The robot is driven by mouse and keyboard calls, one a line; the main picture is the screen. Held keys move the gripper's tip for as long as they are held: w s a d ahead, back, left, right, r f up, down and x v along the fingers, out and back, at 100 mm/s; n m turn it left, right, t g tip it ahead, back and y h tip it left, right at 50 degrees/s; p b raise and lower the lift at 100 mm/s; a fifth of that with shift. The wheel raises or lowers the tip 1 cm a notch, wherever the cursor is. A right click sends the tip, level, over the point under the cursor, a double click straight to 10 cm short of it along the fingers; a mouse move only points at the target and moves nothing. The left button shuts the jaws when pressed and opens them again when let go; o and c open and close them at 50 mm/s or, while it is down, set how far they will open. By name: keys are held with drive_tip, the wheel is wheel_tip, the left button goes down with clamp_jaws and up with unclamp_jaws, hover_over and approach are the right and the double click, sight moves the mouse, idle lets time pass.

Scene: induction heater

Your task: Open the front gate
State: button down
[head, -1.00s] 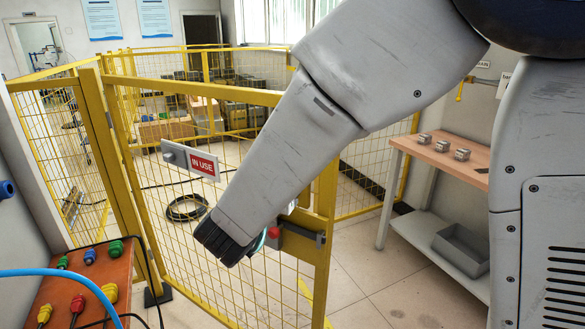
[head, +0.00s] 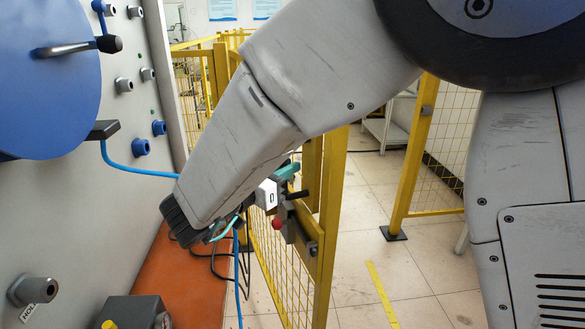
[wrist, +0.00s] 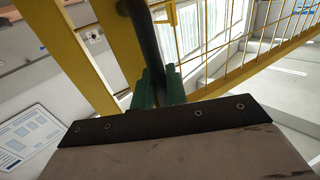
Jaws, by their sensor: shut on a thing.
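The front gate is a yellow-framed mesh panel (head: 326,215), seen nearly edge-on in the head view. Its free edge stands well apart from the yellow post (head: 412,160) on the right, with open floor between them. A lock plate with a red knob and a dark handle (head: 297,195) sits on the gate's free edge. My gripper (head: 287,172) has teal fingers at this handle, partly hidden by my forearm. In the wrist view, my green fingers (wrist: 158,88) are closed around the black handle bar (wrist: 143,40), with yellow frame bars beside it.
On the left stands a grey machine panel (head: 150,90) with a blue disc, knobs and a blue hose (head: 135,170). An orange bench top (head: 190,275) and hanging cables are close to the gate. Tiled floor (head: 365,225) is clear to the right, with a yellow floor stripe.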

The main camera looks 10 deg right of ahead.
drive_tip(key=shift+d, duration=0.15)
drive_tip(key=c, duration=1.5)
unclamp_jaws()
drive_tip(key=shift+s+a, duration=0.15)
drive_tip(key=shift+a, duration=0.1)
drive_tip(key=v, duration=0.7)
